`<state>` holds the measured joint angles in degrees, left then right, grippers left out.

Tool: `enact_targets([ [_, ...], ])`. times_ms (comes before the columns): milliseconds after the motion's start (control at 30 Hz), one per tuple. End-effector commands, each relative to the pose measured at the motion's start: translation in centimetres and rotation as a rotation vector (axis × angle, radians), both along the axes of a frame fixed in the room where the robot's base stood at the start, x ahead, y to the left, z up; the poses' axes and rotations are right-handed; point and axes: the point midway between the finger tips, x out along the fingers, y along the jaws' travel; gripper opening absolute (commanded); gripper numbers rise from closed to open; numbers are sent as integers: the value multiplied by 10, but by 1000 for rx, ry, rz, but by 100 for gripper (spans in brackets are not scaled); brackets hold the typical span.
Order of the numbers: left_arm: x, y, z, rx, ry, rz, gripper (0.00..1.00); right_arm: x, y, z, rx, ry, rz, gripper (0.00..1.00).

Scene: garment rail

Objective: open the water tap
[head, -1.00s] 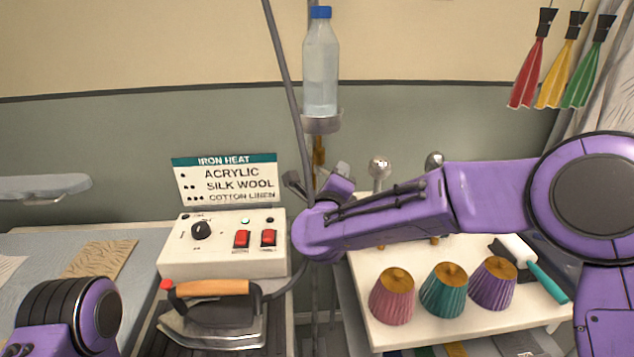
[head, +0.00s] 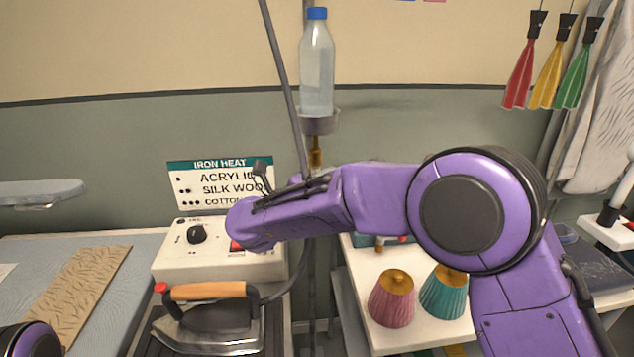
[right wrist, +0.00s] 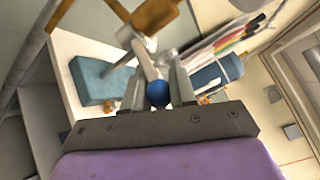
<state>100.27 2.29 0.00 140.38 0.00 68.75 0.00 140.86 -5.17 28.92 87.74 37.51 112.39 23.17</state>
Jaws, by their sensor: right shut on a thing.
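The water tap is a brass fitting (head: 315,152) under the clear blue-capped bottle (head: 317,65), which stands upright in a grey holder on a pole. In the right wrist view the brass tap body (right wrist: 155,14) is at the top, with a grey lever ending in a blue ball (right wrist: 157,94). My right gripper (right wrist: 158,88) is shut on the lever, the blue ball between its fingers. In the head view my right forearm hides the gripper and the lower tap. My left gripper is out of view.
A control box (head: 170,262) with a dial, an iron (head: 212,315) and an iron heat sign (head: 220,165) are at the left. A white table (head: 372,258) with pleated shades (head: 391,298) is below my right arm. A thin grey cable rises by the pole.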

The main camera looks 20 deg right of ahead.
Motion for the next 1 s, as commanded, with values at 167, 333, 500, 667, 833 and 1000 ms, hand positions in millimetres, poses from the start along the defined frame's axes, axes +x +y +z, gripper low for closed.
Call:
enact_targets([
  [167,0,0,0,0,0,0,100,-1,-1,-3,2,3,-5,0],
  [333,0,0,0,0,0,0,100,-1,-1,-2,3,2,-5,35],
  [500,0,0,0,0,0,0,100,-1,-1,-1,1,1,-4,50],
  [667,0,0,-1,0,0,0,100,-1,0,-1,1,0,-2,50],
  [833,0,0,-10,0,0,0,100,-12,19,-4,0,-2,0,50],
  [1000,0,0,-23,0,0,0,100,-35,54,-4,-1,-2,0,50],
])
